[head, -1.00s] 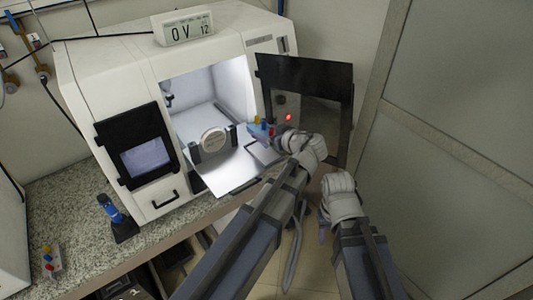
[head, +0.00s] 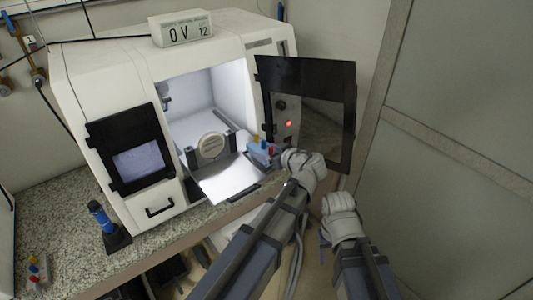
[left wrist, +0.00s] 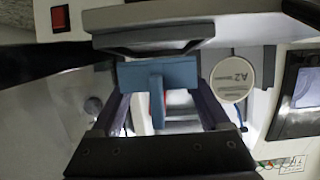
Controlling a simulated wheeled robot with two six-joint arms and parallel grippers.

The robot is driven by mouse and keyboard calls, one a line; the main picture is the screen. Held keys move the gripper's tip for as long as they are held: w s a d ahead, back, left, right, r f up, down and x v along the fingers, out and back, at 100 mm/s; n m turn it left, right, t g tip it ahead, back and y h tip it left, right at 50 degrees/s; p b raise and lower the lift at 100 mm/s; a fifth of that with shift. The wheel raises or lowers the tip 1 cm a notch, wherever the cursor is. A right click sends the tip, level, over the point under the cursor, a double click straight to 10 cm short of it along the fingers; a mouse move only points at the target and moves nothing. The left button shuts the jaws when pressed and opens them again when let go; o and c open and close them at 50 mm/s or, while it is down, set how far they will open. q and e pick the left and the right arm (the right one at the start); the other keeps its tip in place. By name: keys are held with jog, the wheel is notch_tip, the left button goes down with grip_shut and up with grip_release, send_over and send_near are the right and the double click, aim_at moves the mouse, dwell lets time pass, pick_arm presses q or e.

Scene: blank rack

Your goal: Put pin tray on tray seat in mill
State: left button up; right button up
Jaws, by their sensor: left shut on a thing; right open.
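The blue-grey pin tray (head: 262,149) with red and yellow pins is in my left gripper (head: 277,158), at the right side of the mill's opening, above the lowered flap. In the left wrist view the tray (left wrist: 180,75) shows as a blue block with an upright tab between the fingers (left wrist: 160,110). The white mill (head: 95,75) has its chamber open and lit. I cannot clearly make out the tray seat. My right gripper (head: 325,232) is open and empty, low in front of the bench; its fingers are partly hidden.
The dark mill door (head: 335,95) stands open at the right. A round disc (head: 212,144) marked A2 (left wrist: 232,78) stands in the opening. The flap (head: 232,180) juts out. A blue tool in a stand (head: 105,225) and another pin block (head: 38,270) are on the counter.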

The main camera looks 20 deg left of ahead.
pick_arm(q)
jog(key=shift+f+b, duration=0.6)
jog(key=shift+f, duration=0.05)
jog(key=o, duration=1.3)
jog(key=shift+r, duration=0.25)
